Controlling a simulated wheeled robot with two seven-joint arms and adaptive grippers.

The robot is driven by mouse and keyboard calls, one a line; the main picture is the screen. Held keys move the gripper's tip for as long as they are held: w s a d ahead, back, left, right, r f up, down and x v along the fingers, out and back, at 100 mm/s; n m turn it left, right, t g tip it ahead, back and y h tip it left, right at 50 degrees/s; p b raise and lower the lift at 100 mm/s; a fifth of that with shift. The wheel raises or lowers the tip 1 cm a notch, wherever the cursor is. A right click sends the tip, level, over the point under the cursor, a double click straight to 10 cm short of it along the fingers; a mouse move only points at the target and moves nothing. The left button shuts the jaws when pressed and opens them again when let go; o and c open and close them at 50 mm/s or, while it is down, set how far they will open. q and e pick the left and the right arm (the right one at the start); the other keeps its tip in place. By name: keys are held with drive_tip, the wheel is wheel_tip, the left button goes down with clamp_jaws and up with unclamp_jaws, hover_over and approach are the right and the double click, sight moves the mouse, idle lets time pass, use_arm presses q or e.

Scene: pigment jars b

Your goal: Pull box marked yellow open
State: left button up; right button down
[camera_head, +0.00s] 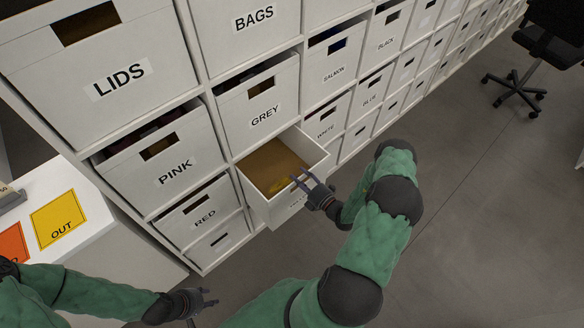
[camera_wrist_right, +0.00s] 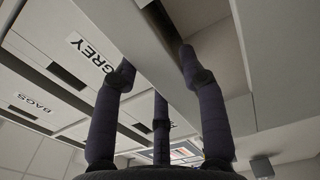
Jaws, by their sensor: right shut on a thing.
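The pulled-out white box (camera_head: 258,196) sits below the GREY box and sticks out of the shelf, open at the top. Its front label is mostly hidden, so I cannot read it. Its inside looks brown, with something yellow (camera_head: 281,186) near the front. My right gripper (camera_head: 305,181) is shut on the box's front wall. In the right wrist view that wall (camera_wrist_right: 150,50) runs between the fingers of the right gripper (camera_wrist_right: 160,65). My left gripper (camera_head: 202,305) is open and empty, low in the head view, away from the boxes.
Closed labelled boxes surround it: GREY (camera_head: 262,105) above, PINK (camera_head: 165,165) and RED (camera_head: 203,213) to the left, WHITE (camera_head: 325,125) to the right. A white table (camera_head: 110,245) with an OUT mat (camera_head: 58,219) stands at left. A chair (camera_head: 520,90) is far right.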

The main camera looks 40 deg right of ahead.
drive_tip(key=shift+s, duration=0.45)
drive_tip(key=c, duration=0.7)
unclamp_jaws()
drive_tip(key=s, duration=0.8)
drive_tip(key=s+d, duration=0.1)
drive_tip(key=s, duration=0.3)
